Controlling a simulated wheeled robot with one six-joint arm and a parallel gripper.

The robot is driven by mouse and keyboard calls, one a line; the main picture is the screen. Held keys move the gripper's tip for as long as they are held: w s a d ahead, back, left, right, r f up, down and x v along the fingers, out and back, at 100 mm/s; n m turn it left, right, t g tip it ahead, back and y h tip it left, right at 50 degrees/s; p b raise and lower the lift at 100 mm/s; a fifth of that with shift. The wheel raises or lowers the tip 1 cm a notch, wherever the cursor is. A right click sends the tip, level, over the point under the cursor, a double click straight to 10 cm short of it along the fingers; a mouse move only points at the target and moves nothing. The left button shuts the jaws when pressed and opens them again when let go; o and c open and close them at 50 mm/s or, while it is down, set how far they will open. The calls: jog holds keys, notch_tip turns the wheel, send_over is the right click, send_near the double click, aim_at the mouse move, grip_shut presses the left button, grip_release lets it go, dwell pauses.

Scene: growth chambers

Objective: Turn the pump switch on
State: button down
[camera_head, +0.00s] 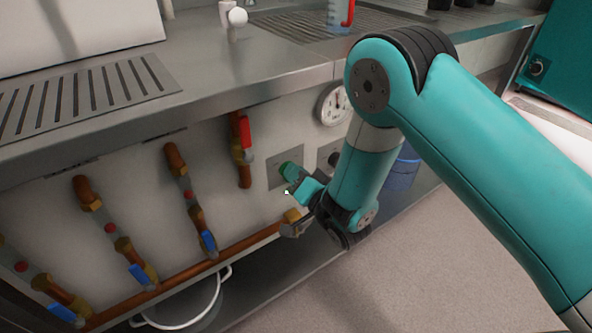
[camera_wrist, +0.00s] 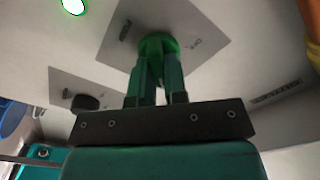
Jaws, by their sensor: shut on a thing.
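The pump switch is a green round knob (camera_head: 288,170) on a square grey plate (camera_head: 278,179) on the panel below the counter. It also shows in the wrist view as a green knob (camera_wrist: 158,45) on its plate (camera_wrist: 203,25), with small lettering that I cannot read surely. My gripper (camera_head: 297,180) is at the knob, and in the wrist view its two fingers (camera_wrist: 156,80) are shut on it. The fingers hide part of the knob, so its exact turn position is hard to tell. A lit green lamp (camera_wrist: 74,5) shows at the top left of the wrist view.
A second plate with a black knob (camera_wrist: 86,102) is beside the green one. A round gauge (camera_head: 333,104) is above right. Copper pipes with a red-handled valve (camera_head: 243,130) and blue-handled valves (camera_head: 208,243) run left. A white pot (camera_head: 184,309) and blue bucket (camera_head: 402,174) stand below.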

jog(key=shift+s+f, duration=0.15)
jog(key=shift+f, duration=0.1)
dwell(0.3)
jog(key=c, duration=1.1)
grip_release()
jog(key=shift+r, duration=0.15)
jog(key=shift+c, duration=0.2)
